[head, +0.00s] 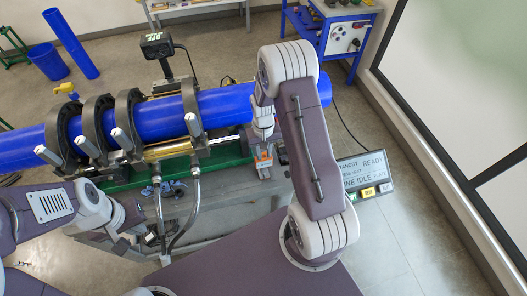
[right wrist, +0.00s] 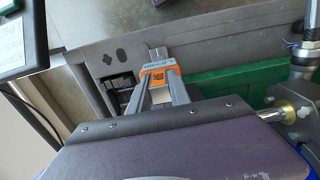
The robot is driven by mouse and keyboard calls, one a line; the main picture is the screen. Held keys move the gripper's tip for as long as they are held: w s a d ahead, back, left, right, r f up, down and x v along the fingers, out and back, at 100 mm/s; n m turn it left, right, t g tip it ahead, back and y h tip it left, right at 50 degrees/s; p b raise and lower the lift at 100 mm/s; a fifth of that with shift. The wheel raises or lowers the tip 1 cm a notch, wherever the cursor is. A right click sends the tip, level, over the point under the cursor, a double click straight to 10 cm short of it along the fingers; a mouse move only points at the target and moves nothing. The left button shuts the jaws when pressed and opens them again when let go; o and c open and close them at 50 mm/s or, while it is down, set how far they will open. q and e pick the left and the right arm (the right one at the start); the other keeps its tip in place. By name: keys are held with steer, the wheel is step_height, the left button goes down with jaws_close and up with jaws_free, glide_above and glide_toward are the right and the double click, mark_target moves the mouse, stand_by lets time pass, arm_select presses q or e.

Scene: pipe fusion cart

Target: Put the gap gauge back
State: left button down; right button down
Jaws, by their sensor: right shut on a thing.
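The gap gauge, an orange block with dark markings and a grey end piece, sits between the fingertips of my right gripper in the right wrist view (right wrist: 158,71). My right gripper (right wrist: 160,88) is shut on it, above the grey cart surface. In the head view the orange gauge (head: 263,155) shows below my right wrist, at the right end of the green cart bed. Whether the gauge touches the surface below cannot be told. My left gripper (head: 148,236) is low at the left, over the cart's front, apart from the gauge; its finger opening is unclear.
The blue pipe (head: 222,104) runs across the cart in dark clamps (head: 129,118). Hoses (head: 194,200) rise at the front. A display panel (head: 364,173) stands right of my right arm. The grey cart plate (right wrist: 90,60) has a dark recess (right wrist: 122,82) left of the gauge.

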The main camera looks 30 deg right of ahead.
steer(key=c, duration=1.3)
jaws_free()
steer(key=shift+o, duration=0.5)
steer(key=shift+d+f, duration=0.1)
steer(key=shift+r, duration=0.4)
step_height(320, 180, up, 12)
steer(key=b, duration=0.2)
steer(key=s+a+f+n+t, duration=0.1)
steer(key=s+a, duration=0.3)
steer(key=s, duration=0.2)
steer(key=s+a+f+n, duration=0.1)
steer(key=s+a, duration=0.3)
steer(key=s, duration=0.3)
step_height(320, 180, down, 6)
steer(key=b, duration=0.6)
steer(key=shift+w+d+f, duration=0.2)
steer(key=shift+w+d, duration=0.05)
steer(key=shift+w, duration=0.05)
